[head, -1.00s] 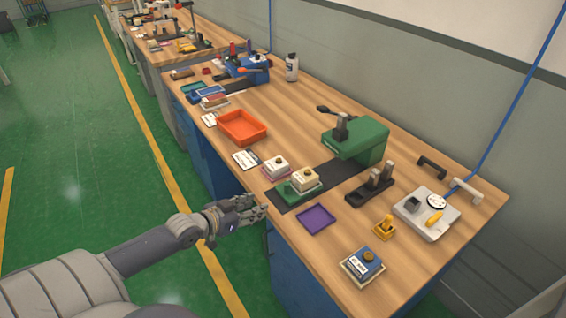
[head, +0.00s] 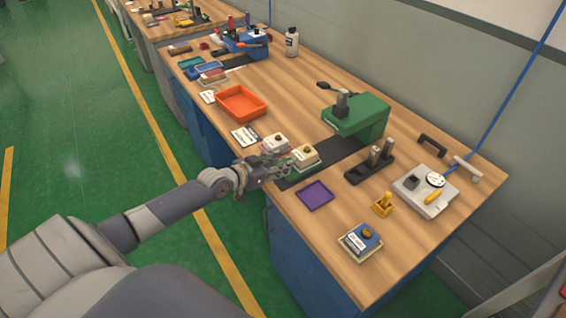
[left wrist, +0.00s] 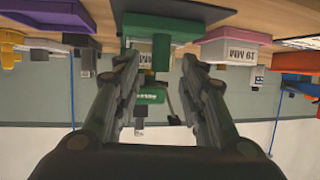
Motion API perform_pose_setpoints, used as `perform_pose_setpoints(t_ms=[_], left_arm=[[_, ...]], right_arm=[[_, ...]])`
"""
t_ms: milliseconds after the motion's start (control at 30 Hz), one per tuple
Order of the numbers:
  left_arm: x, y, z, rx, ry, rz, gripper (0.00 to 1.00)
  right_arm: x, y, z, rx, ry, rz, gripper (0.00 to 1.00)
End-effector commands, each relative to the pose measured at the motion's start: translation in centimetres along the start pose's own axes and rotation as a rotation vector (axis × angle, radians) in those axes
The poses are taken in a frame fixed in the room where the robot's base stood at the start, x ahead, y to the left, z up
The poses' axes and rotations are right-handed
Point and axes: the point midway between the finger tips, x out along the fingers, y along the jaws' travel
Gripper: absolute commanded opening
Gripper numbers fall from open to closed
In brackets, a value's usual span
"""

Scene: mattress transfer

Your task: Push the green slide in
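The green slide (head: 311,168) sits at the front end of a black strip on the wooden bench, carrying a cream block with a dark knob (head: 305,154). The green press (head: 362,116) stands at the strip's far end. My left gripper (head: 284,168) is at the bench's front edge, against or just short of the slide, and hides part of it. In the left wrist view, which is upside down, the slide (left wrist: 166,22) shows at the top, ahead of the two fingers (left wrist: 160,65). Contact cannot be told. My right gripper is out of view.
A similar cream block on a pink tray (head: 273,144) stands just left of the slide. A purple tray (head: 315,195) lies to its right. An orange tray (head: 241,103) is farther left. A black stand with metal posts (head: 370,166) is right of the strip.

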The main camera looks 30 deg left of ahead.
Motion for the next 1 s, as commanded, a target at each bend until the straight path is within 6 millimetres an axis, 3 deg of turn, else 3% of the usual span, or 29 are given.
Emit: perform_pose_setpoints(t_ms=[233, 600, 633, 800, 1000], left_arm=[[2.0, 0.0, 0.1, -0.001, 0.0, -0.001, 0.38], [2.4, 0.0, 0.0, 0.001, 0.0, 0.0, 0.38], [2.4, 0.0, 0.0, 0.0, 0.0, 0.0, 0.36], [2.4, 0.0, 0.0, 0.0, 0.0, 0.0, 0.0], [2.5, 0.0, 0.0, 0.0, 0.0, 0.0, 0.0]], right_arm=[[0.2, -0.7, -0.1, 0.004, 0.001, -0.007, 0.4], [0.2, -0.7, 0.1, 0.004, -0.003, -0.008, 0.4], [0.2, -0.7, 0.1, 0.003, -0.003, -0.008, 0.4], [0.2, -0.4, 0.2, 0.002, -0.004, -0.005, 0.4], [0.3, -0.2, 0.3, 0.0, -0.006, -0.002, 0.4]])
